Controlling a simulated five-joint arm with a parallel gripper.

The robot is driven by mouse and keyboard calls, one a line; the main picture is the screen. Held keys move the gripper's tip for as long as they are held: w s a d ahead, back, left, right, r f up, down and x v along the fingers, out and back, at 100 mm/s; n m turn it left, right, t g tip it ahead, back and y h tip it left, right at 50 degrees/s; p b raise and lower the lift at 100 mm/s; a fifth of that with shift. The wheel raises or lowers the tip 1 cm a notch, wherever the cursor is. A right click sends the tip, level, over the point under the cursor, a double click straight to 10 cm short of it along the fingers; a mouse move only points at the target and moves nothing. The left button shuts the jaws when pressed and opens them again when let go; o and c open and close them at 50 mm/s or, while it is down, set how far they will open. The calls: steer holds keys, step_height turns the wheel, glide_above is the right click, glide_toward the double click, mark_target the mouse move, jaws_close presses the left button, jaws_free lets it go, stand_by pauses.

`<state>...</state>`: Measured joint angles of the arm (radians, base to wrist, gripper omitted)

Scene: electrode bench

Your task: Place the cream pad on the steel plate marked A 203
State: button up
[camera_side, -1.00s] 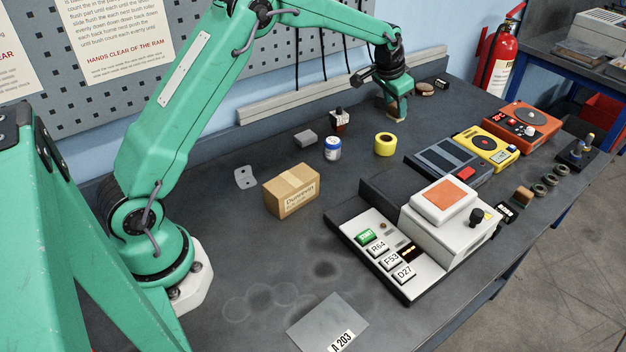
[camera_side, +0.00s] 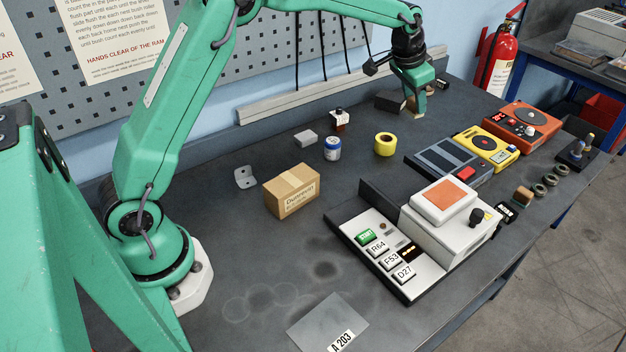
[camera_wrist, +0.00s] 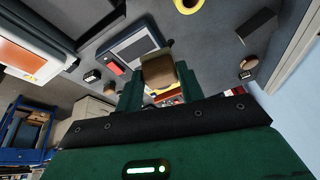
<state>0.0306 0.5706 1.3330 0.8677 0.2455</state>
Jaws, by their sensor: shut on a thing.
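My gripper (camera_side: 413,97) is at the far side of the bench, pointing down. It is shut on the cream pad (camera_wrist: 158,69), a small tan-cream piece between the fingers in the wrist view. In the side view only a little of the pad shows below the fingertips; whether it touches the bench I cannot tell. The steel plate marked A 203 (camera_side: 322,318) lies flat and bare at the near edge of the bench, far from my gripper. Its label faces the camera.
A white machine with an orange top (camera_side: 446,196) and labelled keys stands between. A cardboard box (camera_side: 291,190), yellow tape roll (camera_side: 385,144), blue-white jar (camera_side: 332,148) and dark block (camera_side: 390,101) also stand on the bench. Bare bench surrounds the plate's far side.

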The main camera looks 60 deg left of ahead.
steer(key=s+d+r+m+h, duration=0.1)
steer(key=s+d, duration=0.4)
steer(key=d, duration=0.2)
steer(key=s+d+m, duration=0.2)
steer(key=s+d, duration=0.2)
steer(key=d, duration=0.3)
steer(key=s+d+m, duration=0.1)
steer(key=s+d, duration=0.2)
steer(key=s, duration=0.4)
steer(key=s+d+m+h, duration=0.1)
steer(key=s+d+m, duration=0.1)
steer(key=s+d, duration=0.2)
steer(key=s+d+m+g, duration=0.1)
steer(key=s+d, duration=0.3)
steer(key=s, duration=0.6)
steer(key=shift+f+m+h, duration=0.2)
steer(key=shift+m+h, duration=0.1)
steer(key=shift+m, duration=0.1)
steer(key=s, duration=0.3)
steer(key=s+f+m, duration=0.1)
steer(key=s, duration=0.2)
steer(key=s+m, duration=0.1)
steer(key=s, duration=0.2)
steer(key=shift+d+f+g, duration=0.3)
steer(key=shift+c, duration=0.2)
step_height(320, 180, down, 7)
steer(key=shift+w+f, duration=0.15)
steer(key=shift+f, duration=0.05)
steer(key=shift+f, duration=2.2)
